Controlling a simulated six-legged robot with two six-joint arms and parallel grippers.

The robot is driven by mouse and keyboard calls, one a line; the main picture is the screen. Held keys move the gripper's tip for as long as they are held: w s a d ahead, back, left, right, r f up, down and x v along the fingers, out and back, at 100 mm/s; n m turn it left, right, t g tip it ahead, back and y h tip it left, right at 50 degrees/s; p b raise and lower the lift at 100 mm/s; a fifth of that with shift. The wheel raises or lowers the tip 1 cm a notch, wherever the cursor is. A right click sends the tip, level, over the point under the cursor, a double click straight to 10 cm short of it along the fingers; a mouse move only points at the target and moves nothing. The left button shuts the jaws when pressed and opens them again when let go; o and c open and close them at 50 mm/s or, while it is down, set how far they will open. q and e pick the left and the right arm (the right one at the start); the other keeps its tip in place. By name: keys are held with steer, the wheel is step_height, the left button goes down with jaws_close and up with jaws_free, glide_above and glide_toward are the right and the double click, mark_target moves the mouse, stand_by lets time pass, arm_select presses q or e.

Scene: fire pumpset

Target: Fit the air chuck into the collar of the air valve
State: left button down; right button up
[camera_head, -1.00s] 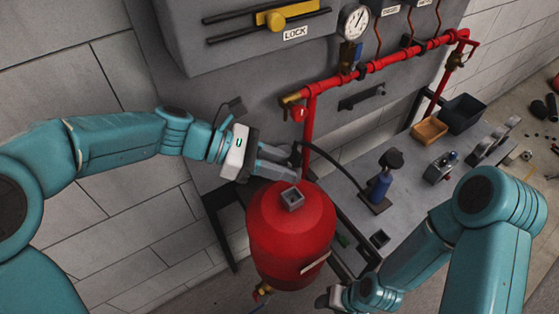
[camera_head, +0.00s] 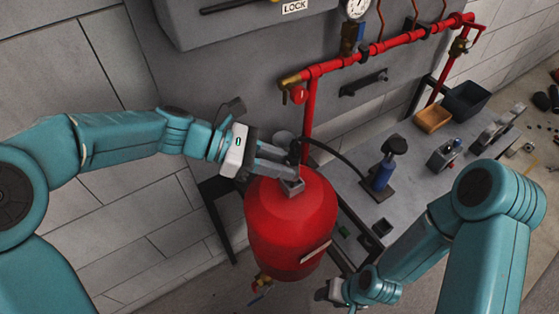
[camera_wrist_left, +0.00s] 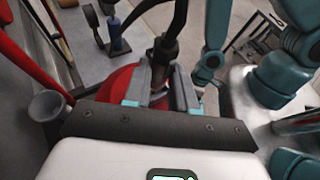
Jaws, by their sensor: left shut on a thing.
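The dark air chuck (camera_wrist_left: 162,58) is between the fingers of my left gripper (camera_wrist_left: 163,90) in the left wrist view, with a black hose running up from it. In the head view my left gripper (camera_head: 288,172) is shut on the chuck (camera_head: 295,150), just over the top of the red tank (camera_head: 292,218). The small grey square collar (camera_head: 293,188) on the tank top is at the fingertips and partly covered by them. The air valve inside it is hidden, and I cannot tell whether the chuck is in the collar.
The black hose (camera_head: 340,160) bends toward a blue hand pump (camera_head: 382,175) on the grey bench. Red pipework (camera_head: 385,47) with a gauge (camera_head: 355,8) runs behind. A grey cup-shaped part (camera_wrist_left: 47,105) is beside my left gripper.

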arm_select(q)
steer(key=shift+p, duration=0.55)
stand_by(1.0)
steer(key=shift+f+b, duration=1)
steer(key=shift+f, duration=0.55)
steer(key=c, duration=0.8)
jaws_free()
steer(key=shift+c, duration=0.2)
steer(key=v, duration=1.6)
steer(key=shift+a, duration=0.25)
steer(key=shift+r, duration=0.1)
